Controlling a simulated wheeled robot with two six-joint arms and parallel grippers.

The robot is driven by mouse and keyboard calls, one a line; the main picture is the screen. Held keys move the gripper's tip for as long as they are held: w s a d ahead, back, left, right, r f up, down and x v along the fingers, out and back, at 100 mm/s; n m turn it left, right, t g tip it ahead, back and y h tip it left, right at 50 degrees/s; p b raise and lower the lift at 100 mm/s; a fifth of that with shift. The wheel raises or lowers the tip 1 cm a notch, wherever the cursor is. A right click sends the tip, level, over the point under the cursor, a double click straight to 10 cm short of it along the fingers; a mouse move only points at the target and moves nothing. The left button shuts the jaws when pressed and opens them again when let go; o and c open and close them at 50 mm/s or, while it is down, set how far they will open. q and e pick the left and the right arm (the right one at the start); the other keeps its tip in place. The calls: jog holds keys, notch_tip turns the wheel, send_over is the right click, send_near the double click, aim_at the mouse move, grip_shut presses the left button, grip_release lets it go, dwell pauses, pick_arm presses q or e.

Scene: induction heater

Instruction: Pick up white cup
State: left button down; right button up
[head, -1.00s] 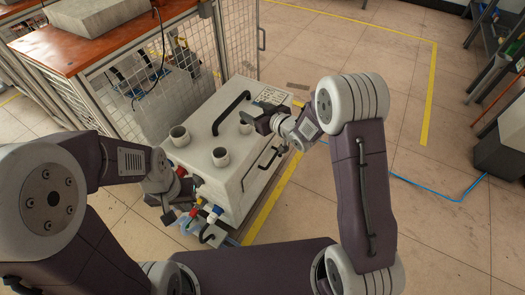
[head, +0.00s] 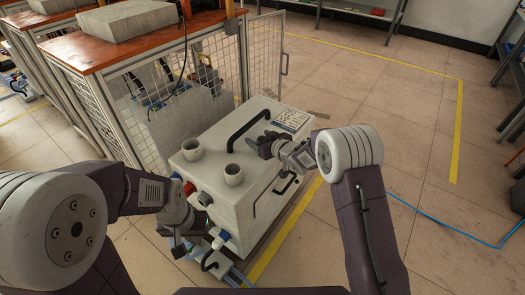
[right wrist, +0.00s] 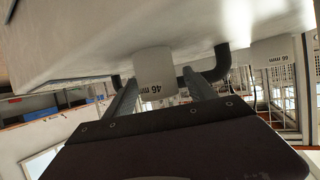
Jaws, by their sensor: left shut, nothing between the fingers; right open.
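Two white cups stand upright on top of the white induction heater box (head: 225,135): a far-left cup (head: 192,149) and a nearer cup (head: 233,174). My right gripper (head: 262,147) is open and empty over the box, behind and right of the nearer cup, apart from it. In the upside-down right wrist view, a cup marked 46 mm (right wrist: 155,72) shows ahead between the spread fingers (right wrist: 160,90). Another 46 mm cup (right wrist: 275,58) is further right there. My left gripper (head: 180,246) is shut and empty, low beside the box's front left.
A black handle (head: 248,125) arches over the box top near my right gripper; it also shows behind the cup in the wrist view (right wrist: 215,65). Plugs and sockets (head: 205,198) line the box's front. A wire-mesh cabinet (head: 180,90) stands behind left.

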jog(key=shift+w+a+f, duration=0.25)
jog(key=shift+w, duration=0.15)
jog(key=shift+r, duration=0.1)
grip_shut()
notch_tip(320, 180, up, 5)
jog(key=p, duration=0.3)
jog(key=shift+p, duration=0.35)
jog(key=s+d+r+p, duration=0.2)
jog(key=d+r+p, duration=0.4)
jog(key=d, duration=0.6)
notch_tip(320, 180, up, 6)
jog(key=p, duration=0.6)
jog(key=shift+s+a+p, duration=0.15)
jog(key=shift+a+p, duration=0.1)
jog(key=shift+p, duration=0.1)
jog(key=shift+r, duration=0.1)
